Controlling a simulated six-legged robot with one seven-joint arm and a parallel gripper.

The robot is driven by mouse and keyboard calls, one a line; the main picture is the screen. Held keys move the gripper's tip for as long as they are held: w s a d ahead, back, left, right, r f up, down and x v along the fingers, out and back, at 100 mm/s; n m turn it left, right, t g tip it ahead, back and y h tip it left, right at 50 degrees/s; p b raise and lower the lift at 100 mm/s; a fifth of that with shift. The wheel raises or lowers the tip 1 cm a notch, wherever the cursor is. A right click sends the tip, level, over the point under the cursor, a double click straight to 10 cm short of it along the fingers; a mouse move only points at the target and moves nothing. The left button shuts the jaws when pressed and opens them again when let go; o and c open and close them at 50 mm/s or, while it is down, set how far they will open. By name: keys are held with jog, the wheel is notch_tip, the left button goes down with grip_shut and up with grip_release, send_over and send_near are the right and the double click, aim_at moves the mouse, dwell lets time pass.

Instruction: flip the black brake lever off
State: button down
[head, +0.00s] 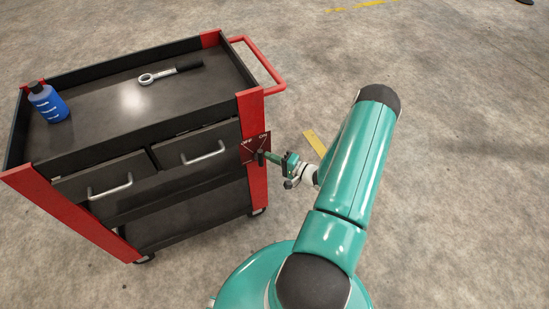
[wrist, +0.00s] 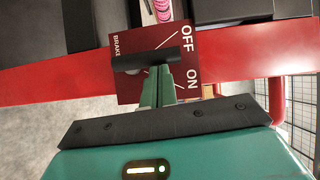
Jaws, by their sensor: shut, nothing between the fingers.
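The black brake lever (wrist: 148,58) lies roughly level across a dark red panel (wrist: 128,88) marked BRAKE, OFF and ON in the wrist view. Its right end lies between OFF, above, and ON, below. My gripper (wrist: 159,74) is shut and empty, its green fingertips just below the lever in that view and overlapping its lower edge. I cannot tell whether they touch it. In the head view my gripper (head: 272,158) is at the panel (head: 250,148) on the cart's right corner, where the lever (head: 261,157) shows small and dark.
The red and black cart (head: 255,110) carries a blue bottle (head: 48,103) and a ratchet-like tool (head: 170,73) on top. Two drawers with handles (head: 204,153) face front, and a red push handle (head: 268,65) juts out right. The floor to the right is clear.

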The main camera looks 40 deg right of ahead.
aim_at(259, 157)
jog(key=n, duration=0.1)
jog(key=a+n+g, duration=0.1)
jog(key=a+r+n+g+h, duration=0.1)
jog(key=shift+w, duration=0.35)
jog(key=shift+a, duration=0.25)
jog(key=shift+w+a, duration=0.1)
jog(key=shift+a, duration=0.05)
dwell(0.4)
